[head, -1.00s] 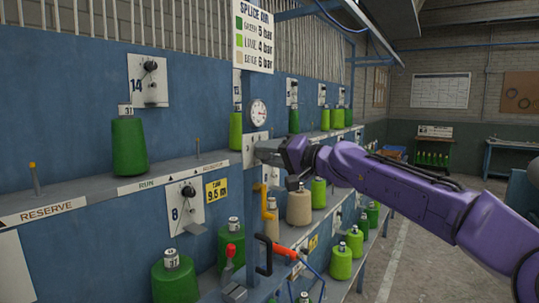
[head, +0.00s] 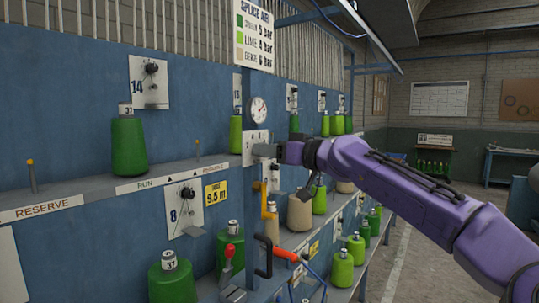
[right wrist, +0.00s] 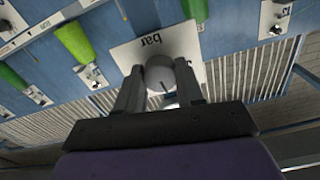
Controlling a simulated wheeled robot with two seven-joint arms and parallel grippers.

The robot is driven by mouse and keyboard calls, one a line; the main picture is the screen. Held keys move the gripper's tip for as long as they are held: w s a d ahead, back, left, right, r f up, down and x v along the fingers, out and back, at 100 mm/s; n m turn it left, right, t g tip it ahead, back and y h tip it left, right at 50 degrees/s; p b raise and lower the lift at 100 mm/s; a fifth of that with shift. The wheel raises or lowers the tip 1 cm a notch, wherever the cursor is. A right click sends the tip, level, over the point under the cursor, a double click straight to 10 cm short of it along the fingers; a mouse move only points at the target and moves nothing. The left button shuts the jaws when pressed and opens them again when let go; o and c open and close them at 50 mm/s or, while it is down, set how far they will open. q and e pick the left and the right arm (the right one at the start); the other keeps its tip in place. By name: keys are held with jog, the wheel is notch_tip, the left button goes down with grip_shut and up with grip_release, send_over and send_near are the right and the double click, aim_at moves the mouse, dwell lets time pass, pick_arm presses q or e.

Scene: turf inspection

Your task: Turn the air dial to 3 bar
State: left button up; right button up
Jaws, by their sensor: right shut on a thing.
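The air dial is a round pale knob (right wrist: 160,78) with a dark mark line, on a white plate (right wrist: 135,38) lettered "bar", upside down in the right wrist view. My right gripper (right wrist: 160,88) is shut on the knob, a finger on each side. In the head view, my right gripper (head: 264,150) reaches the white plate (head: 249,142) on the blue post and hides the knob. The round pressure gauge (head: 259,110) is just above; its reading is too small to tell. My left gripper is not in view.
A "SPLICE AIR" sign (head: 253,35) hangs above the gauge. Green cones (head: 129,146) and a beige cone (head: 300,212) stand nearby. The aisle at right is clear.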

jog(key=n, duration=1.2)
jog(key=shift+b, duration=0.4)
dwell(0.3)
jog(key=o, duration=1)
jog(key=shift+o, duration=0.2)
jog(key=b+v, duration=0.5)
jog(key=v, duration=0.5)
jog(key=shift+s+d+b, duration=0.15)
jog(key=shift+s+b, duration=0.05)
jog(key=shift+b, duration=0.1)
